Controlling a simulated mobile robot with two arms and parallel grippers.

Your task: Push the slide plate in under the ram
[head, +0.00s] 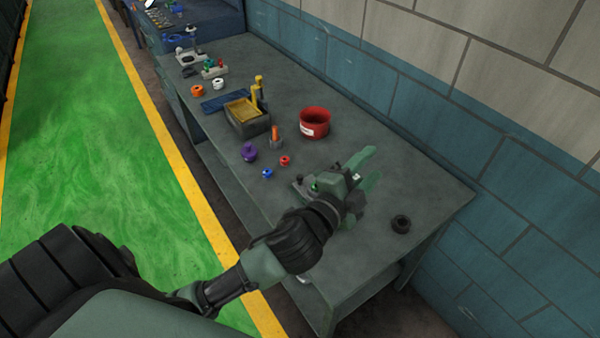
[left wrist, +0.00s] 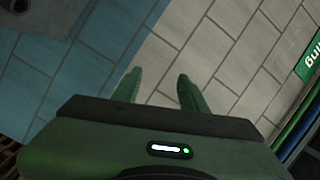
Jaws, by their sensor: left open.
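My left gripper (head: 368,168) is open and empty above the near part of the bench, its two green fingers pointing to the back right. In the left wrist view the open fingers (left wrist: 160,88) have only wall behind them. A small dark fixture (head: 298,188) with a green part is beside and partly behind my left gripper; most of it is hidden. I cannot pick out the slide plate or the ram for certain, nor tell whether they belong to this fixture. My right gripper is not in view.
The grey bench (head: 440,190) runs along a blue block wall. A red bowl (head: 314,124), a box with yellow inside (head: 246,112), a purple knobbed piece (head: 248,152) and small red and blue pieces stand farther along. A black ring (head: 401,223) lies near the right end, with bare surface around it.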

